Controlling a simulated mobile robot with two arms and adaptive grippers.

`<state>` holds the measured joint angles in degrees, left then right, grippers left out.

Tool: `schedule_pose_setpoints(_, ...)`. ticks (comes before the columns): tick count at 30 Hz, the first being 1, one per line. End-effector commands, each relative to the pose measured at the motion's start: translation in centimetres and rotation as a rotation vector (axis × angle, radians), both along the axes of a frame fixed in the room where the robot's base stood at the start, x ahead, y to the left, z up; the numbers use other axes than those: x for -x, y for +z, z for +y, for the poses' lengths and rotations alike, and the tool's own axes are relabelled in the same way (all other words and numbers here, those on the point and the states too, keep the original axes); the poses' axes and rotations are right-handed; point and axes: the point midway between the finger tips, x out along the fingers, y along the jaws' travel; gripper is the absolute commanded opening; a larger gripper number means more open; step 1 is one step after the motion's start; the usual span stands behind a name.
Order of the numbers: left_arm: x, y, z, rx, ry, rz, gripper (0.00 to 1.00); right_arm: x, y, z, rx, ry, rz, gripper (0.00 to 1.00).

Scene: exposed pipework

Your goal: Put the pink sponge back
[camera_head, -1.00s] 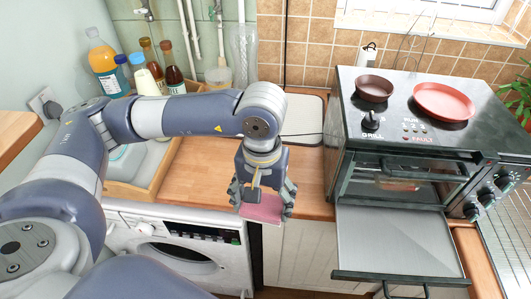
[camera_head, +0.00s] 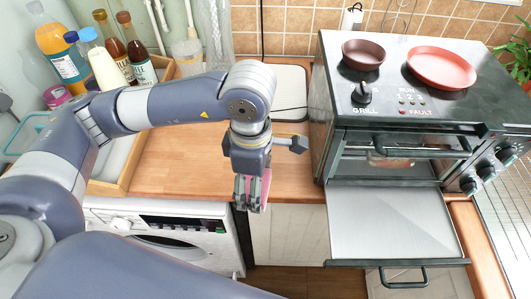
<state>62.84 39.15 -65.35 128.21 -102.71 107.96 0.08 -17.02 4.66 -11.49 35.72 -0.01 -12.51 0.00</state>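The pink sponge (camera_head: 266,187) is in my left gripper (camera_head: 252,192), whose arm comes in from the left. The gripper points down and is shut on the sponge, at the front edge of the wooden worktop (camera_head: 185,155). Only a narrow pink strip of the sponge shows beside the fingers; the rest is hidden. My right gripper is not in view.
A wooden-edged tray (camera_head: 130,165) at the left holds several bottles, including an orange one (camera_head: 62,55). A black oven (camera_head: 340,140) with its door (camera_head: 390,225) lowered stands at the right, with two pans on top. A washing machine (camera_head: 180,232) is below the worktop.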

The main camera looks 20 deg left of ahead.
Motion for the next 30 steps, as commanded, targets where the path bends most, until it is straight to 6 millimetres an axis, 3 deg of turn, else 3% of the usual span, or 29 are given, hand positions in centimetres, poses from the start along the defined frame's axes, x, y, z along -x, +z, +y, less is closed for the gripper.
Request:
schedule_pose_setpoints(9, 0.4, -1.0, -1.6, 0.003, 0.427, -0.002, 0.52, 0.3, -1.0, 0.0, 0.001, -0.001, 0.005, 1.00)
schedule_pose_setpoints(16, -0.1, -1.1, -1.8, 0.003, 0.541, -0.003, 0.52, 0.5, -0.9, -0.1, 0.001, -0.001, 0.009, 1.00)
schedule_pose_setpoints(20, -2.5, -1.1, -1.0, 0.000, 0.552, -0.001, 0.52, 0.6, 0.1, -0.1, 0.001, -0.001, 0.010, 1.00)
schedule_pose_setpoints(30, -10.7, -1.9, 1.0, 0.001, 0.546, 0.000, 0.52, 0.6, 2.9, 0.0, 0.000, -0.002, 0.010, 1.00)
